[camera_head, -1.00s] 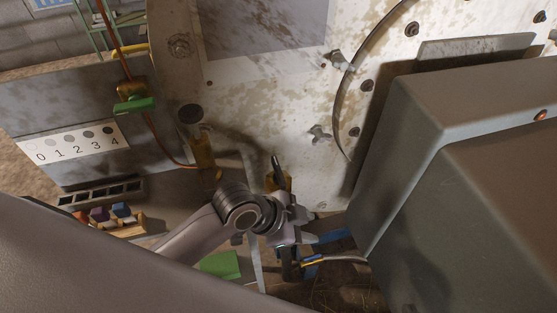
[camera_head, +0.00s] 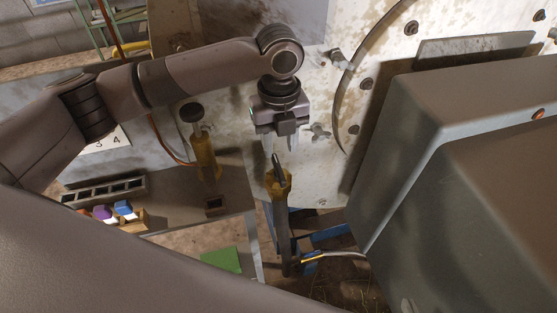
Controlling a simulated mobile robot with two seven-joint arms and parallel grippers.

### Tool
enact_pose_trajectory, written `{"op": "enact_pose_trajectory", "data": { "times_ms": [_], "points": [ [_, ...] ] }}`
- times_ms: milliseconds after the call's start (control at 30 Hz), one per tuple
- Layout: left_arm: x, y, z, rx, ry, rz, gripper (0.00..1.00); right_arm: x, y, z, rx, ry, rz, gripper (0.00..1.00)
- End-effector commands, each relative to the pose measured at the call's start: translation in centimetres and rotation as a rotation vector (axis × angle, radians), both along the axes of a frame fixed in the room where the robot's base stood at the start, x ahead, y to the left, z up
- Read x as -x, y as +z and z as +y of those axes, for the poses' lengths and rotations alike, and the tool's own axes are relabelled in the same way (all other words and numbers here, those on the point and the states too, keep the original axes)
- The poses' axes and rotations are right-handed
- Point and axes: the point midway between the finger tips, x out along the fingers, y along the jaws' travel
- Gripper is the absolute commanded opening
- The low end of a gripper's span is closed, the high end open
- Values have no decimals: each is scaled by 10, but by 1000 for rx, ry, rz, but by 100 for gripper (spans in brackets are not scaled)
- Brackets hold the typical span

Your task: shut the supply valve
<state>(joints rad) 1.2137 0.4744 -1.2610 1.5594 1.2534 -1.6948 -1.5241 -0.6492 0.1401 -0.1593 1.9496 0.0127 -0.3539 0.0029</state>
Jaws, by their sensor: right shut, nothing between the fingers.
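A yellow fitting with an upright dark lever (camera_head: 279,178) stands in front of the pale, rusty panel. My left gripper (camera_head: 279,146) hangs just above it, pointing down, with its pale fingers apart on either side of the lever's top. I cannot tell whether they touch it. Another yellow fitting (camera_head: 204,158) with a dark round knob stands to the left. Which fitting is the supply valve is not marked. The green-handled valve on the orange pipe is hidden behind my left arm. My right gripper is not in view.
A large grey box (camera_head: 440,150) fills the right side close to the fittings. A wooden rack with coloured blocks (camera_head: 112,215) and a slotted dark tray (camera_head: 103,192) lie lower left. A wire (camera_head: 335,256) runs below the lever fitting.

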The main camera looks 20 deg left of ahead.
Motion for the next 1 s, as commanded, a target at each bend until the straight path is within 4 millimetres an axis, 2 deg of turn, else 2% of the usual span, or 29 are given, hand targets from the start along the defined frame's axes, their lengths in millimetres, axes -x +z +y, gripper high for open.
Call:
{"op": "enact_pose_trajectory", "data": {
  "times_ms": [167,400,533,900,967,1000],
  "points": [
    [-2,-9,4,-10,-10,5,40,0,1,0,0,0,0,0],
    [-1,-47,3,-9,-8,5,40,0,4,0,0,0,0,0],
    [-2,-61,3,-9,-8,3,40,0,6,0,0,0,0,0],
    [-2,-68,3,-7,-9,0,40,0,6,0,0,0,0,0],
    [-2,-68,3,-7,-9,1,20,0,6,0,0,0,0,0],
    [-2,-68,3,-7,-9,1,7,0,6,0,0,0,0,0]
  ]
}}
